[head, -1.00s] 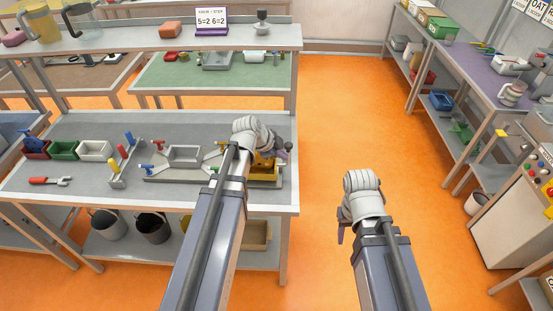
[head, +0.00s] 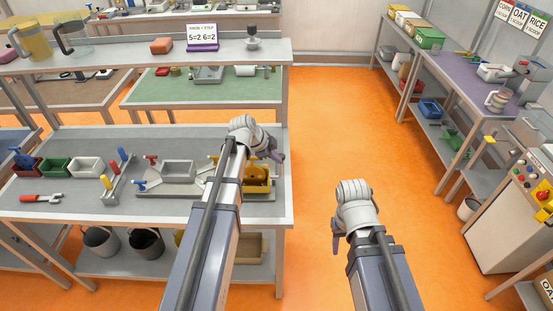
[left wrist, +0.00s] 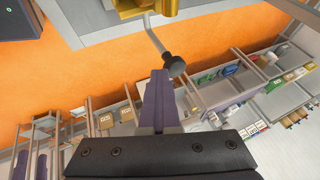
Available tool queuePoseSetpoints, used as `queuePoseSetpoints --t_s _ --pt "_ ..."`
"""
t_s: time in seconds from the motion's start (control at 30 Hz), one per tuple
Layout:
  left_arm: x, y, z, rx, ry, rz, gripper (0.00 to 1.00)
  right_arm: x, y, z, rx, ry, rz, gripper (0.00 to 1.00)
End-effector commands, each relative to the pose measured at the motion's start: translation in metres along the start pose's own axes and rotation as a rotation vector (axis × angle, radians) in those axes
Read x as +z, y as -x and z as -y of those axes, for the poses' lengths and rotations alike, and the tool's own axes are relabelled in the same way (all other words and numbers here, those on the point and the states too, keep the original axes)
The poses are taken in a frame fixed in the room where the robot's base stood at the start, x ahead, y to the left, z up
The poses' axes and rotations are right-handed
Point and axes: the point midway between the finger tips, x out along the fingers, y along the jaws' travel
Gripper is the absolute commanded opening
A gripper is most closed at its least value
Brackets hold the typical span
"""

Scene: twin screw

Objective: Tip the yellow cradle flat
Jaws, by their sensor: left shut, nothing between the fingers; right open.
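The yellow cradle (head: 257,178) sits at the right end of the workbench, partly behind my left wrist; its exact tilt is hard to tell. In the left wrist view yellow parts (left wrist: 130,8) show at the top edge. A bent grey rod with a dark knob (left wrist: 173,65) comes down from there. My left gripper (head: 277,156) is shut and empty, above and beside the cradle. In the left wrist view its purple fingers (left wrist: 157,90) end close to the knob; contact cannot be told. My right gripper (head: 337,238) is open and empty, over the floor right of the bench.
Left of the cradle stand a grey tray (head: 178,170) and posts with coloured knobs (head: 122,155). Red, green and white bins (head: 84,165) and a red-handled wrench (head: 40,198) are further left. A shelf (head: 120,63) runs behind. The orange floor (head: 325,140) at right is clear.

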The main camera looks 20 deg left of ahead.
Motion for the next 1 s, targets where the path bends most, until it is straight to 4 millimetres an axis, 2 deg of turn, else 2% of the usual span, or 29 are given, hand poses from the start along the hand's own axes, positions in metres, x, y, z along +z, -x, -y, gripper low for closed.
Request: queuePoseSetpoints --t_s 0.03,0.4,0.7,1.0 --pt "-0.001 0.000 0.011 0.017 0.010 0.001 0.00 0.000 0.005 -0.001 0.000 -0.001 0.000 0.50" --pt "0.001 -0.007 0.043 0.182 0.088 0.008 0.00 0.001 0.018 -0.002 -0.001 -0.004 0.000 0.50" --pt "0.004 -0.016 0.066 0.290 0.137 0.014 0.00 0.001 0.019 -0.002 -0.001 -0.005 0.000 0.50" --pt "0.009 -0.027 0.087 0.296 0.140 0.014 0.00 0.001 0.015 -0.001 -0.001 -0.004 0.000 0.50"
